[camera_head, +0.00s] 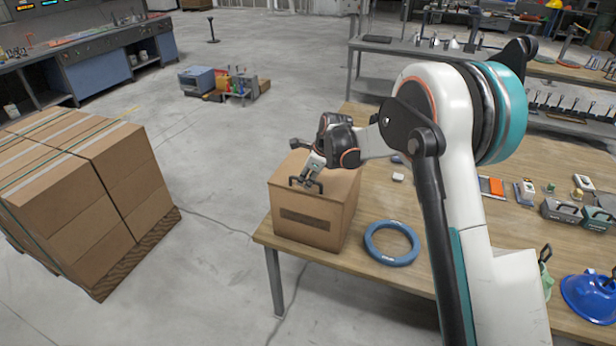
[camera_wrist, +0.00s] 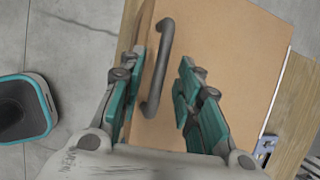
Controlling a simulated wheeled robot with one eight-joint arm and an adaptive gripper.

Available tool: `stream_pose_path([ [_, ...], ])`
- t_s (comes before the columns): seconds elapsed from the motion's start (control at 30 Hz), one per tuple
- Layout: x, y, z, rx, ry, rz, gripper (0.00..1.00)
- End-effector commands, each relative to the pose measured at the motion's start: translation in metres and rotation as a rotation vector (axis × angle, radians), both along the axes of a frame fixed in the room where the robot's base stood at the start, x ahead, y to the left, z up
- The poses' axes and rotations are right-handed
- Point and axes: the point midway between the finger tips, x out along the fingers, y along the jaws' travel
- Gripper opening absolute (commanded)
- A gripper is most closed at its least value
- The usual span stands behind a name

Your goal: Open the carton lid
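The brown carton (camera_head: 308,222) stands on the wooden table near its front left corner, with a dark label strip on its front. Its lid (camera_wrist: 235,50) looks shut and flat. A dark bar handle (camera_wrist: 161,62) is fixed on the lid; in the head view the handle (camera_head: 304,184) shows near the lid's front edge. My gripper (camera_head: 313,170) is over the lid at the handle. In the wrist view, my gripper's teal fingers (camera_wrist: 164,82) are apart, one on each side of the handle, with gaps visible. Whether the fingertips touch the lid is unclear.
A blue ring (camera_head: 392,243) lies on the table (camera_head: 420,283) just right of the carton. Small tools and cases (camera_head: 570,212) lie farther right. A strapped stack of boxes (camera_head: 85,195) stands on the floor at left. The floor between stack and table is clear.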

Motion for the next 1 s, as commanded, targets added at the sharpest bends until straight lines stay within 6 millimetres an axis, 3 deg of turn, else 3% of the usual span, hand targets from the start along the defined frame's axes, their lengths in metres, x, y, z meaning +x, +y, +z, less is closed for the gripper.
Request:
stream_pose_path([
  [0.17, 0.0, 0.0, 0.0, 0.0, 0.0, 0.0, 0.31],
  [0.3, 0.0, 0.0, 0.0, 0.0, 0.0, 0.0, 0.02],
  [0.33, 0.0, 0.0, 0.0, 0.0, 0.0, 0.0, 0.0],
  [0.67, 0.001, -0.001, 0.005, 0.005, 0.013, -0.001, 0.0],
  [0.87, 0.008, -0.003, 0.027, 0.031, 0.083, 0.0, 0.0],
  [1.0, 0.017, -0.006, 0.051, 0.062, 0.168, -0.001, 0.0],
])
